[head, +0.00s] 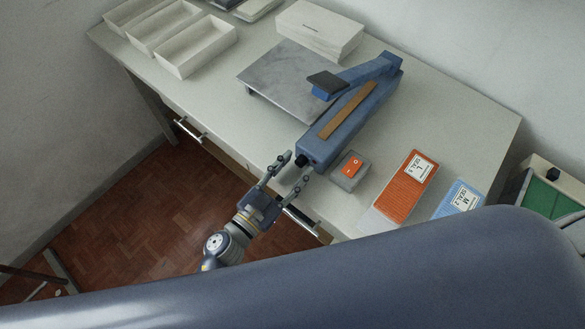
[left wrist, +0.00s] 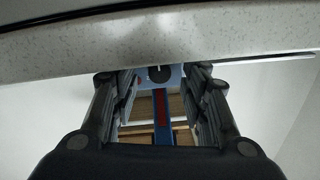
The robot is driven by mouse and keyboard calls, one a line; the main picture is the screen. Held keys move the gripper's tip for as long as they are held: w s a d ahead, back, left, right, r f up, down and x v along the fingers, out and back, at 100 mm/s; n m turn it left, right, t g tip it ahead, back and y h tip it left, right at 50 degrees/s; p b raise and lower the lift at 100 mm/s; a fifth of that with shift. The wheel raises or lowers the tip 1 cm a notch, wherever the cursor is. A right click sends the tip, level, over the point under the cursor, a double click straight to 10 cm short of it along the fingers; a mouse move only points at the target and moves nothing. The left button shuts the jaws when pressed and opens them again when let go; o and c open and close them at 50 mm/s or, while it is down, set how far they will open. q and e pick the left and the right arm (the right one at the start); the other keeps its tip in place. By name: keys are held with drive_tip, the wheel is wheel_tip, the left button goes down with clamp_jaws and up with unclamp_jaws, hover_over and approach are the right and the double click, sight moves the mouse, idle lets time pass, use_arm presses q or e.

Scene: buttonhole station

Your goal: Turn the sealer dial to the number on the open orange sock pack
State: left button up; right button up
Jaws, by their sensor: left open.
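The blue-grey sealer (head: 347,122) lies across the table with its lever arm raised. Its black dial (head: 302,161) is on the front end, facing the table's front edge. My left gripper (head: 297,167) is open, its fingers either side of the dial or just short of it; contact cannot be told. In the left wrist view the dial (left wrist: 159,73) shows between the open fingertips (left wrist: 158,82). The orange sock pack (head: 404,188) lies right of the sealer with a white label (head: 418,167); its number is too small to read surely. My right gripper is out of view.
A grey box with an orange switch (head: 350,170) stands close right of the sealer. A blue pack (head: 458,200) lies further right. A grey plate (head: 290,76), white box (head: 320,30) and pale trays (head: 195,45) are behind. My own arm link crosses the foreground.

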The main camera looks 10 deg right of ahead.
use_arm(q)
drive_tip(key=v, duration=1.2)
